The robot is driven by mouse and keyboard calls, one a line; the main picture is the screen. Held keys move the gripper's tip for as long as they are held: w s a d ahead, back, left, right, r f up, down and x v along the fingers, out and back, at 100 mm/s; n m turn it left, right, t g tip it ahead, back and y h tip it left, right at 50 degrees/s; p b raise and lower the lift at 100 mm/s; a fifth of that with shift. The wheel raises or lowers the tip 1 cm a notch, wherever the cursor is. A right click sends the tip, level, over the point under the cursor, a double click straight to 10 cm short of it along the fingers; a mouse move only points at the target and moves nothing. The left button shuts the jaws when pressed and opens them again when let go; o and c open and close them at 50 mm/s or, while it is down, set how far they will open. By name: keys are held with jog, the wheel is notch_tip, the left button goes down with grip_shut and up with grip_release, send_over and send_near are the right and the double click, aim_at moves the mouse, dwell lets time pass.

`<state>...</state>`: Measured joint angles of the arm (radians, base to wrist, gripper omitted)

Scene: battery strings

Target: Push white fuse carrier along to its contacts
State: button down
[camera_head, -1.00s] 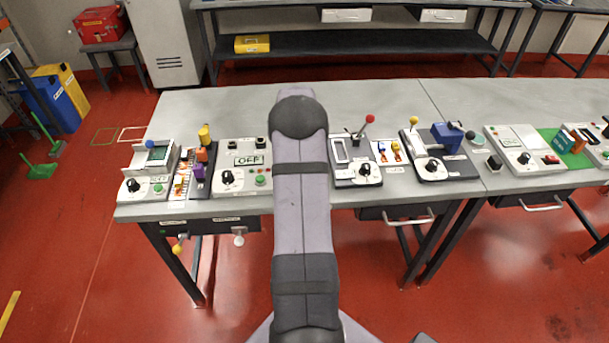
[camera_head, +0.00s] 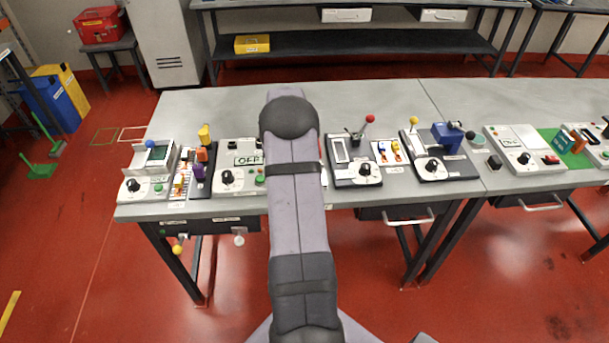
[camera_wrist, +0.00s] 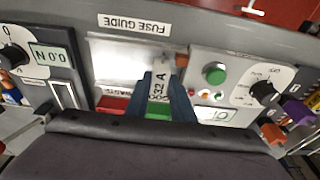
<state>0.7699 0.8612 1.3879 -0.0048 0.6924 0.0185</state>
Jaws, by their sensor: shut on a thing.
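The white fuse carrier (camera_wrist: 160,88), marked "32 A", is between the two blue fingers of my gripper (camera_wrist: 160,84) in the wrist view. My gripper is shut on it. The carrier stands at the near edge of the bright white channel of the fuse guide (camera_wrist: 116,62), toward its right part in this view. A small copper-brown piece (camera_wrist: 182,61) shows at the right end of the channel; I cannot tell whether it is a contact. Whether the carrier touches it is not clear. In the head view my arm hides the gripper, carrier and guide.
In the wrist view, a panel with a green button (camera_wrist: 215,73) and black knob (camera_wrist: 262,92) is close on the right. A panel with a display (camera_wrist: 47,57) is on the left. A red piece (camera_wrist: 113,103) lies below the channel. The bench (camera_head: 375,105) is clear behind the panels.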

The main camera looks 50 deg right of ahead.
jog(key=shift+w+a, duration=0.4)
jog(key=shift+a, duration=0.05)
jog(key=shift+w+a, duration=0.2)
jog(key=shift+w, duration=0.05)
jog(key=shift+w+a, duration=0.1)
jog(key=c, duration=1.5)
grip_release()
jog(key=shift+w+a, duration=0.1)
jog(key=shift+o, duration=0.2)
jog(key=shift+r, duration=0.1)
notch_tip(320, 180, up, 7)
jog(key=s+a+b, duration=0.1)
jog(key=b, duration=0.1)
jog(key=shift+b, duration=0.35)
